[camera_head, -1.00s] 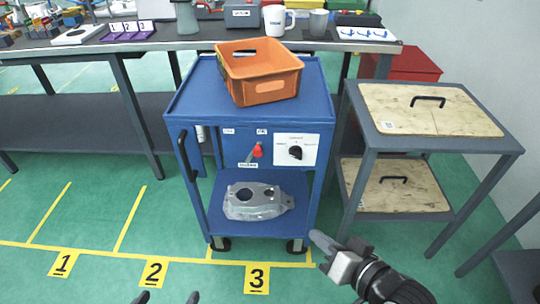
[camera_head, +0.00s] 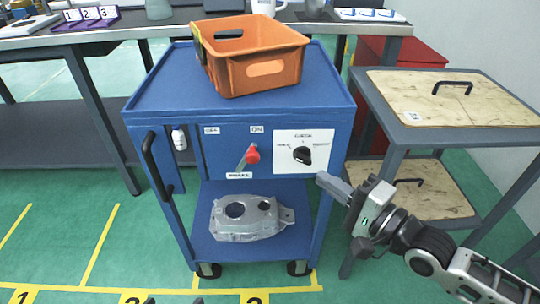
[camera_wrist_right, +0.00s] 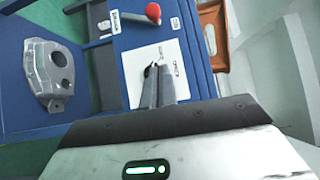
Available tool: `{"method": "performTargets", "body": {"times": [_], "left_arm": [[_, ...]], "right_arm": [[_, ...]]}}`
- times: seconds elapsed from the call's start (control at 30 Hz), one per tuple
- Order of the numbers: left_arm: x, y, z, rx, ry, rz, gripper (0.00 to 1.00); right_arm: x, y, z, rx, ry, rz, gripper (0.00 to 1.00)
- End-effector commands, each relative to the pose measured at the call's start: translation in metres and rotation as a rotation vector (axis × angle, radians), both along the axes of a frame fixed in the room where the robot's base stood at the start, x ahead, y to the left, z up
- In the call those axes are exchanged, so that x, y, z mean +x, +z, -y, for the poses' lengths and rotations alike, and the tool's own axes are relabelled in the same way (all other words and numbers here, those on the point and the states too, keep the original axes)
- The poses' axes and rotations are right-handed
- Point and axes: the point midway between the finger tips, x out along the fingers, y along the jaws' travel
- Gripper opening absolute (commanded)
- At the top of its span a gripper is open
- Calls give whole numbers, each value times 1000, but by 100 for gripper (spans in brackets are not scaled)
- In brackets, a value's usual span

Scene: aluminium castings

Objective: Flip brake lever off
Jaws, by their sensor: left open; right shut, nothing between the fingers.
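The brake lever (camera_head: 251,155) has a red knob on the front panel of the blue cart (camera_head: 222,140). It leans toward the ON label (camera_head: 257,129); the OFF label (camera_head: 211,130) is to its left. In the right wrist view the red knob (camera_wrist_right: 153,12) is near the top. My right gripper (camera_head: 322,180) is shut and empty, to the right of the lever and just below the black dial (camera_head: 302,155). In the right wrist view its fingers (camera_wrist_right: 158,88) overlap the dial's white plate. My left gripper (camera_head: 174,301) is open at the bottom edge, mostly cut off.
An orange bin (camera_head: 265,68) stands on the cart top. A grey casting (camera_head: 246,217) lies on its lower shelf. A black handle (camera_head: 156,163) sticks out at the cart's left. A table with wooden boards (camera_head: 460,103) stands close on the right.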

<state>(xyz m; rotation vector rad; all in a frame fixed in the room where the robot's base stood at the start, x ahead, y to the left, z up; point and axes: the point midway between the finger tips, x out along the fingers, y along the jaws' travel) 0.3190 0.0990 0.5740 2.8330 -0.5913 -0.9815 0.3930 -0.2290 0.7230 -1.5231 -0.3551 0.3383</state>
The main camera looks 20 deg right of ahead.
Motion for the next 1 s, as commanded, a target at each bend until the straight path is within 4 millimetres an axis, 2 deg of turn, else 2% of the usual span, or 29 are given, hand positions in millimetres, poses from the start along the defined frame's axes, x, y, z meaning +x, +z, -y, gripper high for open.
{"method": "performTargets", "body": {"times": [0.17,0.6,0.8,1.0], "left_arm": [[1,0,1,-4,0,13,83],[4,7,6,-39,0,81,83],[3,13,6,-43,-7,110,83],[3,14,6,-45,-8,116,83]], "right_arm": [[16,0,-7,1,-2,5,0],[91,1,-43,0,-1,5,0],[99,1,-71,3,0,1,0],[102,1,-80,-1,0,0,0]]}}
